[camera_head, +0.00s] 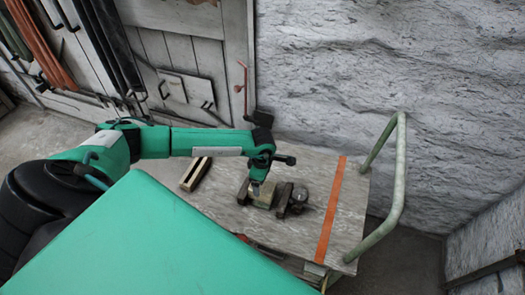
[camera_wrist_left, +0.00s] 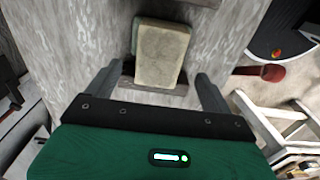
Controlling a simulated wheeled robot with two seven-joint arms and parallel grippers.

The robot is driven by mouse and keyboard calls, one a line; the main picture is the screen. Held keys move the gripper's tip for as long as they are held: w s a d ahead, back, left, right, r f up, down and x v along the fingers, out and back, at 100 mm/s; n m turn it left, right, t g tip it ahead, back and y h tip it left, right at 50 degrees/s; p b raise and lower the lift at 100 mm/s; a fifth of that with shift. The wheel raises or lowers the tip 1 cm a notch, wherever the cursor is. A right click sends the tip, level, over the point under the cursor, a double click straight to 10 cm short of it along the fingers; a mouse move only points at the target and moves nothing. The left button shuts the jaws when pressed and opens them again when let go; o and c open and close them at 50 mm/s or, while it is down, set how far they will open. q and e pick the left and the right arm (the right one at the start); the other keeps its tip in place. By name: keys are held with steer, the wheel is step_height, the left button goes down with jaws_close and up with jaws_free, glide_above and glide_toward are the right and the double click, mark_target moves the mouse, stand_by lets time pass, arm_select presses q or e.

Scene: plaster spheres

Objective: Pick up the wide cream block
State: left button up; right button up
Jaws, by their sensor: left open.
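The wide cream block (camera_head: 262,196) lies on the grey wooden top of a cart (camera_head: 222,207). In the left wrist view the cream block (camera_wrist_left: 162,52) shows its broad pale face, with a grey-green side along its left and top edges. My left gripper (camera_head: 264,197) is over the block, its fingers open to either side of it. In the left wrist view the left gripper (camera_wrist_left: 160,76) has a finger left and right of the block's near end, with gaps visible. Whether either finger touches it I cannot tell. My right gripper is not in view.
A dark-sided bar with a pale top (camera_head: 195,174) lies left of the block.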

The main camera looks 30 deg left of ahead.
mark_target(262, 189)
arm_select(q)
steer(key=shift+f, duration=0.9)
step_height(262, 189, down, 4)
steer(key=shift+f+p, duration=0.1)
steer(key=shift+p, duration=0.75)
steer(key=shift+f, duration=0.6)
steer(key=shift+c, duration=0.5)
steer(key=c, duration=1.4)
steer(key=shift+w+r, duration=0.1)
steer(key=shift+c, duration=1)
